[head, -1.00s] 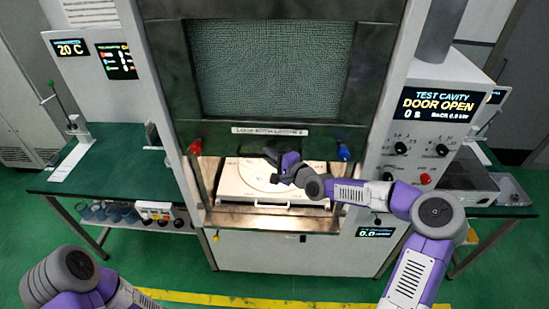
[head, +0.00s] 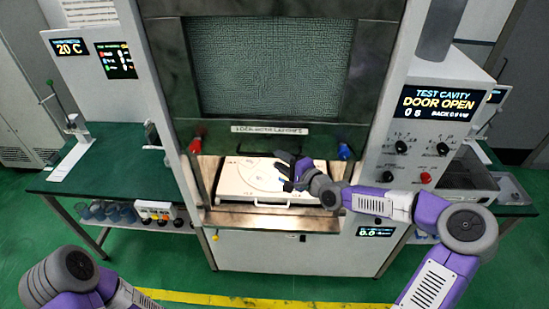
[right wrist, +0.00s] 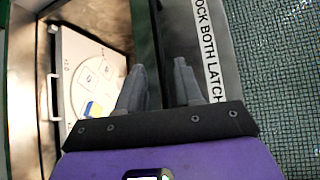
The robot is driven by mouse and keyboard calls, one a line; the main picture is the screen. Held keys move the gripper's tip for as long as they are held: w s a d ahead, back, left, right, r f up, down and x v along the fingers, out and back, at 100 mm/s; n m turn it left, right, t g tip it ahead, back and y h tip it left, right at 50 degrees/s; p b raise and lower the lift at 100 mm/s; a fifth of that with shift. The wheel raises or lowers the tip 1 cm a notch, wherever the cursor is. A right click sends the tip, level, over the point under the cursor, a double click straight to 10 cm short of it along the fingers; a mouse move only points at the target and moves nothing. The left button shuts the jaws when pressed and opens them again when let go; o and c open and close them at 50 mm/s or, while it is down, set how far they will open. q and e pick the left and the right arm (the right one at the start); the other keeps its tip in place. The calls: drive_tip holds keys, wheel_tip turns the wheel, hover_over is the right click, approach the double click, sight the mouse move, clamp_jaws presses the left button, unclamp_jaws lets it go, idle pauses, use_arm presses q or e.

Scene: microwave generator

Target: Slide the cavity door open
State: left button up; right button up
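The cavity door (head: 270,65), a dark frame with a mesh window, is raised. The lit cavity shows below its lower edge, and the panel display (head: 436,100) reads DOOR OPEN. My right gripper (head: 284,168) is in front of the opening, just below the door's lower edge. In the right wrist view its fingers (right wrist: 159,66) are apart with a gap between them, near a dark bar along the door edge. I cannot tell whether they touch it. The door's label (right wrist: 208,50) shows beside them. My left arm is at the lower left; its gripper is out of view.
A white tray (head: 240,186) with a round marked plate sits in the cavity. A red latch knob (head: 195,146) and a blue one (head: 344,151) flank the door's bottom. A green bench (head: 100,165) stands left; the control panel (head: 425,150) stands right.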

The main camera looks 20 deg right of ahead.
drive_tip(key=shift+v, duration=1.15)
drive_tip(key=s+a+f+n+g+b, duration=0.25)
drive_tip(key=s+a+f, duration=0.2)
drive_tip(key=f, duration=0.65)
drive_tip(key=s+a+f+n+g+b, duration=0.1)
drive_tip(key=s+a+f+g+b, duration=0.3)
drive_tip(key=f, duration=0.6)
drive_tip(key=s+a+f+n+g+b, duration=0.25)
drive_tip(key=a+f, duration=0.35)
drive_tip(key=f, duration=0.5)
drive_tip(key=s+d+f+n+g+h+b, duration=0.1)
drive_tip(key=s+f+n+g+b, duration=0.4)
drive_tip(key=s+f, duration=1.3)
drive_tip(key=shift+s+f+n+g+h+b, duration=0.3)
drive_tip(key=shift+s+n+h+b, duration=0.15)
drive_tip(key=shift+n+h+b, duration=0.25)
drive_tip(key=shift+d, duration=0.1)
